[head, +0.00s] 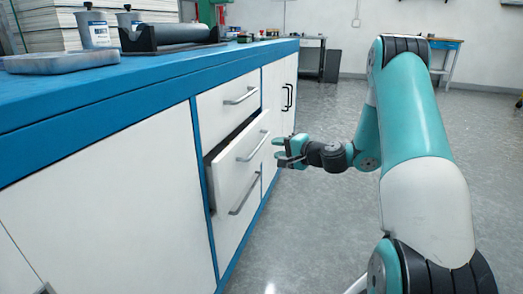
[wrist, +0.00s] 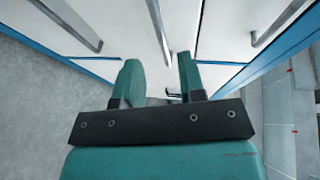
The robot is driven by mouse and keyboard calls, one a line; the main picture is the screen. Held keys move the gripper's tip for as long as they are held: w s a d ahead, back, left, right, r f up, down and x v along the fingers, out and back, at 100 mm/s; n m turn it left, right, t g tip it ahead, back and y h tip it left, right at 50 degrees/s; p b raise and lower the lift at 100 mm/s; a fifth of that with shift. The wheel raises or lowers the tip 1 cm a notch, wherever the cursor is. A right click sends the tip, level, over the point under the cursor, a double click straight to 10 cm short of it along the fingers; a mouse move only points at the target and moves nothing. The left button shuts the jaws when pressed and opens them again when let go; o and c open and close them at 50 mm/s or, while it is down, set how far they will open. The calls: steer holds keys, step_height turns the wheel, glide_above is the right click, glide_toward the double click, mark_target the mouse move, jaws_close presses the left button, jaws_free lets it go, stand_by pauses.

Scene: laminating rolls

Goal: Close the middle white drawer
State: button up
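The middle white drawer (head: 232,166) stands pulled out from the blue-topped cabinet, with a dark gap showing above its front. It has a grey bar handle (head: 253,146). My gripper (head: 278,148) is just right of this drawer's front in the head view, apparently empty. In the wrist view my gripper (wrist: 160,68) has its two teal fingers apart, with white fronts and several grey bar handles beyond them. I cannot tell from the wrist view whether the fingers touch anything.
The upper drawer (head: 225,105) looks shut, and the lower drawer has a handle (head: 243,196). A blue worktop (head: 120,92) carries a black roll holder (head: 170,37) and a grey tray (head: 62,62). The grey floor (head: 305,235) in front is clear.

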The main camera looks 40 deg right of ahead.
mark_target(261, 145)
steer(key=b+x, duration=0.1)
steer(key=x, duration=0.6)
steer(key=shift+w+f, duration=0.1)
steer(key=shift+w, duration=0.15)
steer(key=shift+a, duration=0.1)
jaws_close()
